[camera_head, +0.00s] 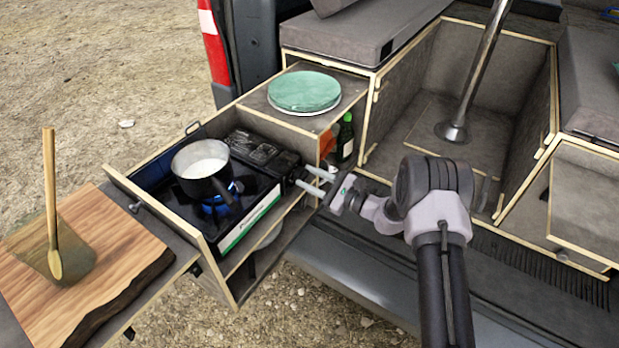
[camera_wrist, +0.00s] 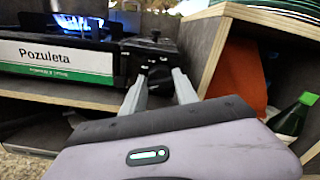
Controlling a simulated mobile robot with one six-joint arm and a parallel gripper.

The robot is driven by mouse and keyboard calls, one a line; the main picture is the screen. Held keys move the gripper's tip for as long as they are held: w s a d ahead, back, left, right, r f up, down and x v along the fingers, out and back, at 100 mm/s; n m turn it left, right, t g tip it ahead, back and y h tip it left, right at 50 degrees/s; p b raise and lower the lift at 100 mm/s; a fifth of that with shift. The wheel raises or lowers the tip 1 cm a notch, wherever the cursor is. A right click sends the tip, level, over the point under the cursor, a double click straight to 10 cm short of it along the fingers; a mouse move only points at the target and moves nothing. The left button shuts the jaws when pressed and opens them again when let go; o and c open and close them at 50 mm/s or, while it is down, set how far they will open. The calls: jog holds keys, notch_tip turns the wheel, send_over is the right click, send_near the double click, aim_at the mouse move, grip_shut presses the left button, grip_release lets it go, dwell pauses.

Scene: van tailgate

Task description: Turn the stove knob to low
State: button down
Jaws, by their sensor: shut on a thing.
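The camping stove (camera_head: 245,190) sits in the pulled-out drawer, with a blue flame lit under a dark pot (camera_head: 201,168) of white liquid. In the wrist view the stove's front (camera_wrist: 60,55) reads "Pozuleta", and the blue flame shows above it. The black stove knob (camera_wrist: 158,76) is at the right end of the front. My gripper (camera_head: 307,178) reaches in from the right at the stove's right end. In the wrist view my gripper (camera_wrist: 160,80) has its two fingers on either side of the knob, shut on it. The knob's pointer position is too small to read.
A green bottle (camera_head: 345,137) and an orange item (camera_wrist: 240,72) stand in the compartment right of the knob.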

jog(key=m+p, duration=0.1)
jog(key=m, duration=0.6)
jog(key=shift+w, duration=0.1)
jog(key=m, duration=0.3)
jog(key=shift+d+m+p, duration=0.1)
jog(key=shift+m+p, duration=0.3)
jog(key=shift+w+f+m+p, duration=0.1)
jog(key=shift+m+p, duration=0.2)
jog(key=shift+m, duration=1.7)
jog(key=c, duration=0.9)
grip_release()
jog(key=shift+c, duration=0.2)
jog(key=shift+d, duration=0.1)
